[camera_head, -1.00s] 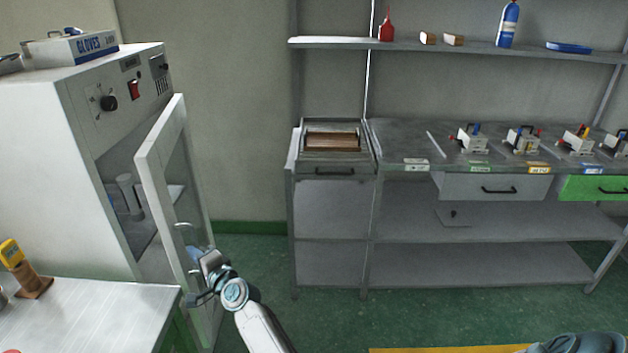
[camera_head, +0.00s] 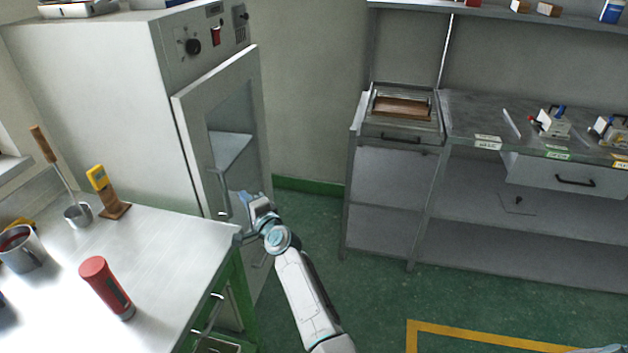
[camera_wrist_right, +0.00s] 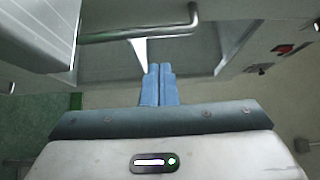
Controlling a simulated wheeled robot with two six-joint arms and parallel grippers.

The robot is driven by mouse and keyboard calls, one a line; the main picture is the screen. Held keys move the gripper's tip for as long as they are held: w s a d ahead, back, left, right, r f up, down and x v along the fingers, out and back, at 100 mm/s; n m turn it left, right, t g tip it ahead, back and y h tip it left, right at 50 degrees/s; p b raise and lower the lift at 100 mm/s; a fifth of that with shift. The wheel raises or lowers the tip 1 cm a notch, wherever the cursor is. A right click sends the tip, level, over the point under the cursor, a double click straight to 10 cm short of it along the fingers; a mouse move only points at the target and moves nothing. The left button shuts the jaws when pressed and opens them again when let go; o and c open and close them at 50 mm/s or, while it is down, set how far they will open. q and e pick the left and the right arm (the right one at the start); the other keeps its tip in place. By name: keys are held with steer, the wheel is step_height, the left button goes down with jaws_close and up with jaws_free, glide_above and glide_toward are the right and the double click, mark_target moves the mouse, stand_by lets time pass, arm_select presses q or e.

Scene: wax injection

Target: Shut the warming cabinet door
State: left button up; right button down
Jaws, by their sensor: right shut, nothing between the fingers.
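The warming cabinet (camera_head: 90,90) stands at the left in the head view. Its pale door (camera_head: 190,115), with a glass pane, lies across the cabinet front and is almost shut; whether a narrow gap is left at its left edge I cannot tell. A bar handle shows on the door (camera_wrist_right: 140,32) in the right wrist view. My right gripper (camera_head: 247,202) is at the lower part of the door, its blue fingers (camera_wrist_right: 158,85) shut and empty. The fingertips are close to the glass and handle; contact is unclear. My left gripper is not in view.
A metal bench (camera_head: 170,245) with a red cylinder (camera_head: 105,287), a mug (camera_head: 20,250) and a yellow-topped tool (camera_head: 98,178) stands in front of the cabinet. Shelving (camera_head: 480,225) stands at the right. Green floor (camera_head: 310,215) is free between them.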

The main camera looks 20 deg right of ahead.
steer(key=v, duration=1.1)
steer(key=s+d+f+n+g+h, duration=0.1)
steer(key=s+d+f+n+g, duration=0.15)
steer(key=s+f, duration=0.7)
steer(key=s+d+f+n+g+h, duration=0.1)
steer(key=s+d+f+n+g, duration=0.15)
steer(key=f, duration=1.35)
steer(key=s+d+f+n+g+h, duration=0.1)
steer(key=s+d+f+n+g, duration=0.3)
steer(key=f, duration=0.9)
steer(key=s+d+f+n+g+h, duration=0.1)
steer(key=s+d+f+g, duration=0.1)
steer(key=s+f, duration=0.65)
steer(key=s+d+f+n+g, duration=0.15)
steer(key=s+f, duration=0.45)
steer(key=s, duration=0.6)
steer(key=s+d+f+n+g+h, duration=0.1)
steer(key=s+d+f+n+g, duration=0.1)
steer(key=s, duration=0.9)
steer(key=s+d+f+n+g, duration=0.1)
steer(key=s+d+f, duration=0.3)
steer(key=s, duration=0.7)
steer(key=shift+s+d+f+n+g+h, duration=0.2)
steer(key=shift+d+f+n+g+h, duration=0.2)
steer(key=shift+d, duration=0.75)
